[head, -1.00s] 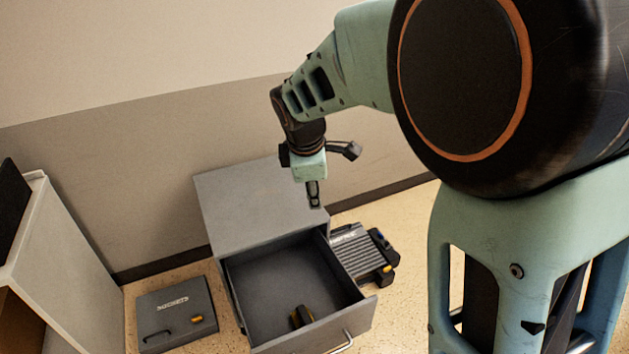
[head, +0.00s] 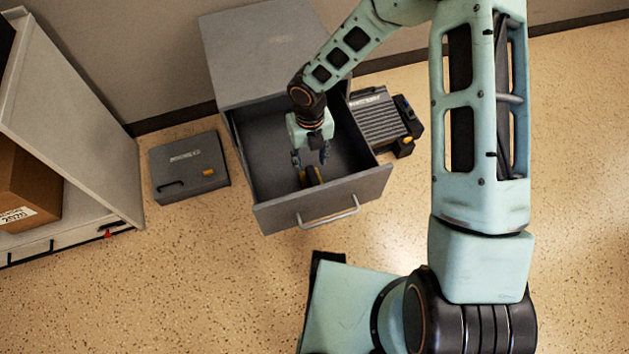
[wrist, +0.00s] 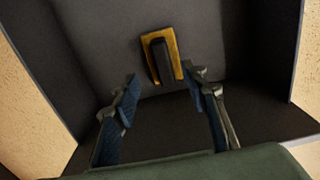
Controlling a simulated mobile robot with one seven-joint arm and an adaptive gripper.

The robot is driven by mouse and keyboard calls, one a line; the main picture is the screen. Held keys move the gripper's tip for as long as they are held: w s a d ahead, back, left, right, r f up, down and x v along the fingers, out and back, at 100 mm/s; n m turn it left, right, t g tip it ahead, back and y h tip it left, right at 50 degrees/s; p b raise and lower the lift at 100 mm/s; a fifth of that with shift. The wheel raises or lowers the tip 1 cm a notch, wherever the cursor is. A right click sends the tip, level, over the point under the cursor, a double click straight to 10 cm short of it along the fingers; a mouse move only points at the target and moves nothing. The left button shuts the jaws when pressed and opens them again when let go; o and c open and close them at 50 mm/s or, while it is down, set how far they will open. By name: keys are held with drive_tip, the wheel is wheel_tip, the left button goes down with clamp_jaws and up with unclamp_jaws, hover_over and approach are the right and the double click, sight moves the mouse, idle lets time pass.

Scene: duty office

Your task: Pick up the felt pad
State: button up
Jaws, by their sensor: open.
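The felt pad (wrist: 177,66) lies on the drawer floor, a small yellow-brown piece with a raised black grip along its middle. In the head view the felt pad (head: 314,175) is partly hidden by my gripper, near the drawer's front wall. My gripper (head: 309,163) is over the open drawer, pointing down, with its fingers apart. I cannot tell how high the fingers are above the drawer floor.
The open drawer (head: 262,150) belongs to a grey cabinet (head: 255,50); its walls surround my gripper. A dark flat case (head: 188,160) lies on the floor at left, and a ribbed grey case (head: 380,120) at right. A white shelf (head: 75,120) holds a cardboard box (head: 28,185).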

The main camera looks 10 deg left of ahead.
sight(313, 176)
wheel_tip(313, 176, down, 4)
drive_tip(key=shift+r+b, duration=0.1)
drive_tip(key=shift+b, duration=0.45)
drive_tip(key=f+b, duration=0.1)
drive_tip(key=f, duration=0.2)
drive_tip(key=f+b, duration=0.1)
drive_tip(key=f, duration=0.1)
drive_tip(key=shift+s+d+b, duration=0.25)
drive_tip(key=shift+d+b, duration=0.1)
clamp_jaws()
